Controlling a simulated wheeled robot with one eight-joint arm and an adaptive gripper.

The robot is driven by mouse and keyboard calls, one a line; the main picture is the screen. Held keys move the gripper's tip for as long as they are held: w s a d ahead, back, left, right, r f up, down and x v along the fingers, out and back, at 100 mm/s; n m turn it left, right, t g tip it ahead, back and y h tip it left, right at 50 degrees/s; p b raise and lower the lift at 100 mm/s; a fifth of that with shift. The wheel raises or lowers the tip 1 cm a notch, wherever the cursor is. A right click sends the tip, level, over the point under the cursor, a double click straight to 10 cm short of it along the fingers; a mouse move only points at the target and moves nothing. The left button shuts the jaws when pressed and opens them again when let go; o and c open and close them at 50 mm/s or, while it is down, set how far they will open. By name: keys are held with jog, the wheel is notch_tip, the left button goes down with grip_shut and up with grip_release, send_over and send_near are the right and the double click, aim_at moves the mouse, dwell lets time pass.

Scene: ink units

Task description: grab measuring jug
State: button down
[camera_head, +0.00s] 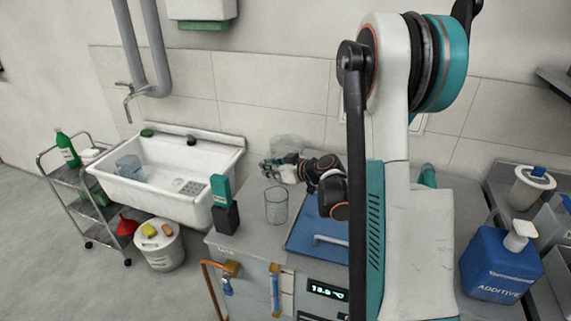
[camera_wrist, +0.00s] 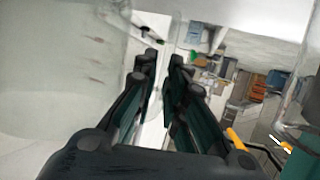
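A clear, see-through vessel (camera_head: 288,144), which looks like the measuring jug, stands at the back of the worktop by the wall, partly hidden behind my gripper. In the wrist view a large see-through wall with faint reddish marks (camera_wrist: 60,60) fills the left side, very close; it appears to be the same vessel. My gripper (camera_head: 268,168) points left in the head view, just in front of the vessel. In the wrist view my gripper (camera_wrist: 163,58) has its fingers apart with nothing between them. Whether it touches the vessel I cannot tell.
A clear glass beaker (camera_head: 276,206) stands on the worktop in front of my gripper. A teal and dark box (camera_head: 224,205) is at the worktop's left edge. The sink (camera_head: 170,190) holds a bluish clear container (camera_head: 129,167).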

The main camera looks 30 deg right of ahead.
jog(key=shift+r, duration=0.15)
dwell(0.5)
notch_tip(320, 180, up, 20)
jog(key=p, duration=0.7)
jog(key=shift+f, duration=0.2)
dwell(0.4)
dwell(2.4)
